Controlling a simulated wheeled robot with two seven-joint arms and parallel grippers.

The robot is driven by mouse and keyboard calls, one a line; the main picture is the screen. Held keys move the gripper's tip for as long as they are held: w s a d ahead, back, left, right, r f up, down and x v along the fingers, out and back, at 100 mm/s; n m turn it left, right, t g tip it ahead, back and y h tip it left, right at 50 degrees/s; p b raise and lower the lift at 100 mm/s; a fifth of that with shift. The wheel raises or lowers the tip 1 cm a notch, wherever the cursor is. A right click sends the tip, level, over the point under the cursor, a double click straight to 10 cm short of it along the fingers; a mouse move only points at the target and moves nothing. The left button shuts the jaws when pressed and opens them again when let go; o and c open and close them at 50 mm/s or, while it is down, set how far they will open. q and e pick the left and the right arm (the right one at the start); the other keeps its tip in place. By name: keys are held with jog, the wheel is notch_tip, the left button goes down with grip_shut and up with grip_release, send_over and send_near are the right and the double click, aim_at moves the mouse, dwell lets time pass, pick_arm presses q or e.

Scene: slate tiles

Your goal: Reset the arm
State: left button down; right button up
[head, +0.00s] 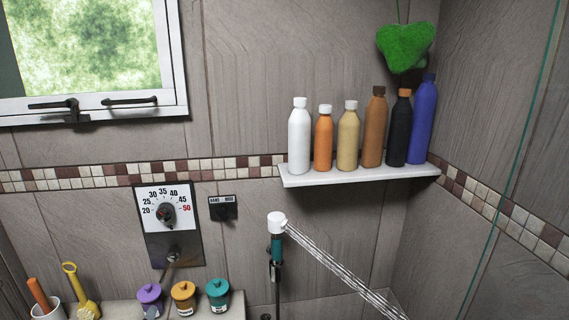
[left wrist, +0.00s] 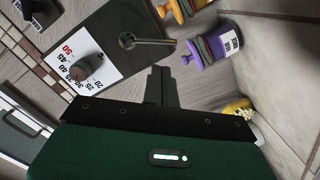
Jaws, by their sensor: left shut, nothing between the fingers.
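My left gripper (left wrist: 161,72) shows in the left wrist view, its dark fingers together and pointing away from the camera, with nothing between them. Ahead of it are the temperature panel (left wrist: 117,50) with its round dial and a small lever (left wrist: 140,41). In the head view the same panel (head: 152,250) is on the tiled wall, its dial (head: 166,214) above the lever (head: 174,253). I make out no gripper in the head view, and my right gripper shows in neither view.
A shower head (head: 277,223) sprays water (head: 345,272) down to the right. A white shelf (head: 350,178) holds several bottles. A lower ledge (head: 120,309) carries purple (head: 150,300), orange (head: 184,298) and teal (head: 217,294) jars. A small switch plate (head: 222,209) is beside the panel; a window (head: 186,62) is upper left.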

pick_arm(q)
jog(key=s+d+f+m+g+h, duration=0.2)
jog(key=s+d+f+m+g, duration=0.1)
jog(key=s+d+m, duration=0.25)
jog(key=s+d+f+m+g+h, duration=0.2)
jog(key=s+d+f+m+g, duration=0.15)
jog(key=s+d, duration=0.3)
jog(key=s+d+f+m+g, duration=0.1)
jog(key=s+d+m+g, duration=0.15)
jog(key=s, duration=0.65)
jog(key=s+d+m+g, duration=0.1)
jog(key=s+m+g, duration=0.25)
jog(key=s, duration=0.65)
notch_tip(320, 180, down, 31)
jog(key=g, duration=0.2)
jog(key=s+a+f+g+y, duration=0.1)
jog(key=s+a+f, duration=0.2)
jog(key=s+f, duration=1.6)
jog(key=shift+s+a+f, duration=0.15)
jog(key=shift+s+f, duration=0.15)
jog(key=shift+f, duration=0.2)
jog(key=shift+g, duration=0.25)
